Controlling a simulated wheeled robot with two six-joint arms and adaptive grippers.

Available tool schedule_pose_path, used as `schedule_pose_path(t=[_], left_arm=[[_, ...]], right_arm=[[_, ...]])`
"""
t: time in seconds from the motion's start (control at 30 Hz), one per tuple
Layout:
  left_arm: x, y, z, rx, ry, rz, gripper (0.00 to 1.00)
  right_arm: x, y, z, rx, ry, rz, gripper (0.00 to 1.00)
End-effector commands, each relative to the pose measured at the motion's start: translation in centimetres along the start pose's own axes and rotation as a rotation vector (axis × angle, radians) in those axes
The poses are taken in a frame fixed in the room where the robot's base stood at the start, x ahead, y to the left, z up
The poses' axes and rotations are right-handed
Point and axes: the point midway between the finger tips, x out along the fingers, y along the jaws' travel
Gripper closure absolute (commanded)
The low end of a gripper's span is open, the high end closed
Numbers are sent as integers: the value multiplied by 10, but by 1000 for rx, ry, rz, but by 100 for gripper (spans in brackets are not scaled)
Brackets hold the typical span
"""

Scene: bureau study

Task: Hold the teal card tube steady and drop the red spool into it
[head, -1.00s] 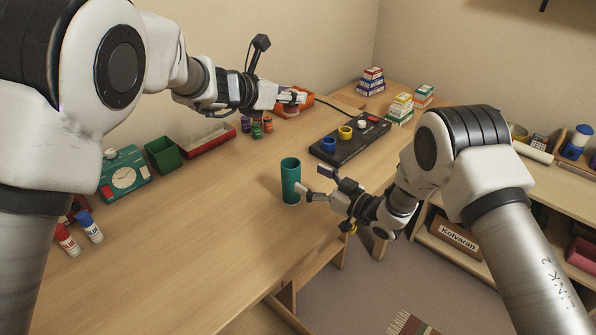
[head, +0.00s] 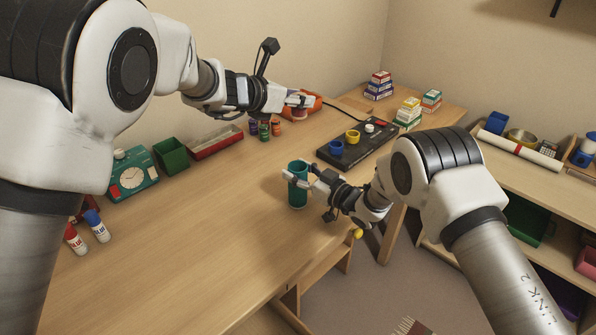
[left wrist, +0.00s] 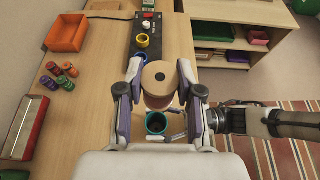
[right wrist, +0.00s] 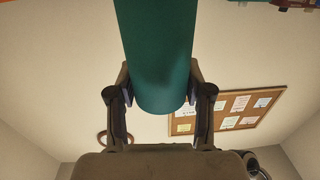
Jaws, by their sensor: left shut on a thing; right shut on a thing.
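The teal card tube (head: 298,190) stands upright near the front edge of the desk, its open end up. My right gripper (head: 312,175) is shut on it near its upper part; in the right wrist view the tube (right wrist: 155,55) sits between both fingers. My left gripper (head: 300,101) is shut on the red spool (left wrist: 158,90), held in the air. The spool shows a tan flange and a reddish-brown side in the left wrist view. There the tube's open mouth (left wrist: 156,123) appears below the spool in the picture.
Small purple, green and red spools (head: 264,131) stand at the back of the desk by an orange tray (head: 314,103). A black board (head: 352,146) with blue and yellow rings lies right of the tube.

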Motion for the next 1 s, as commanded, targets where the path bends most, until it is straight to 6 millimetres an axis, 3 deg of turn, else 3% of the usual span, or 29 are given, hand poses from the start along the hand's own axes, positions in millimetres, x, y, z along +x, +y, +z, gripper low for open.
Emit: schedule_pose_path(t=[1.0], left_arm=[[26, 0, -62, -1, 1, -1, 89]], right_arm=[[0, 0, 0, 0, 0, 0, 84]])
